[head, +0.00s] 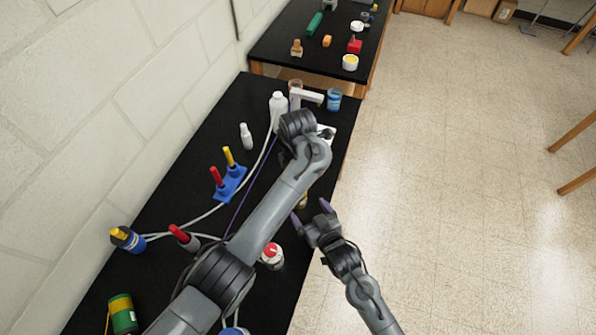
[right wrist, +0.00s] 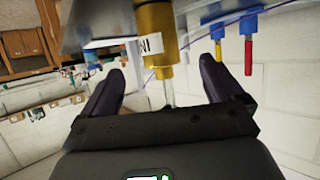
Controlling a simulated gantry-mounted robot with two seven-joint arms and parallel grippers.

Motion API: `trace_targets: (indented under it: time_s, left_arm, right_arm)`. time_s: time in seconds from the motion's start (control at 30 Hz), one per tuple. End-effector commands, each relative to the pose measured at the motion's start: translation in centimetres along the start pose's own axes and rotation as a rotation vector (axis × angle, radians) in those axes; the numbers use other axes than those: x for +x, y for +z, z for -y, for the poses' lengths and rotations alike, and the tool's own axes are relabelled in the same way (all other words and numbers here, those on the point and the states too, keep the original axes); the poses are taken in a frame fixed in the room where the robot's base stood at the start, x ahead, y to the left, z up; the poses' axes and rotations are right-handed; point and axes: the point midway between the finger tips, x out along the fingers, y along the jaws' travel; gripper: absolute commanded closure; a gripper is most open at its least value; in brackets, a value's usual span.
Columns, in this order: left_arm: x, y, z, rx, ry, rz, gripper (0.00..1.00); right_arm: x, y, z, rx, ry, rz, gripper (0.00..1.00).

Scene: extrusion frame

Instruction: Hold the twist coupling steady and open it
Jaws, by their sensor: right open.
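The twist coupling looks like a brass-coloured cylinder (right wrist: 157,35) with a white label in the right wrist view, where a thin pale stem runs from its end. In the head view only a small brass part (head: 302,201) shows beside my left arm, which covers the rest. My right gripper (head: 311,211) is open at the right edge of the black bench. In the right wrist view the right gripper (right wrist: 163,68) has its fingers apart, with the coupling between them in the picture; I see no finger touching it. My left gripper is hidden behind its own arm.
A red-topped jar (head: 271,256) stands close to the left arm. A blue stand (head: 230,183) with red and yellow handles, a white bottle (head: 278,108) and cables are on the bench. A blue beaker (head: 333,99) is at its far end.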

Motion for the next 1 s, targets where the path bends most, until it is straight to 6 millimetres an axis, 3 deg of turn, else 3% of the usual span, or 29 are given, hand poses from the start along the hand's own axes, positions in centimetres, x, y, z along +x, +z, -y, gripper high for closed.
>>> trace_targets:
  time_s: [0.2,0.4,0.77,1.0]
  left_arm:
    - [-0.2,0.0,0.0,0.0,0.0,0.0,0.98]
    - [-0.3,0.0,0.0,0.0,0.0,0.0,0.98]
    - [-0.2,0.0,0.0,0.0,0.0,0.0,0.98]
    - [-0.1,0.0,0.0,0.0,0.0,0.0,0.98]
  right_arm:
    - [-2.6,0.1,0.0,0.0,0.0,0.001,0.06]
    - [-3.4,0.0,0.0,0.001,0.0,0.001,0.06]
    - [-3.3,0.0,0.0,0.0,0.0,0.0,0.06]
    - [-1.7,0.0,0.0,0.0,0.0,-0.001,0.06]
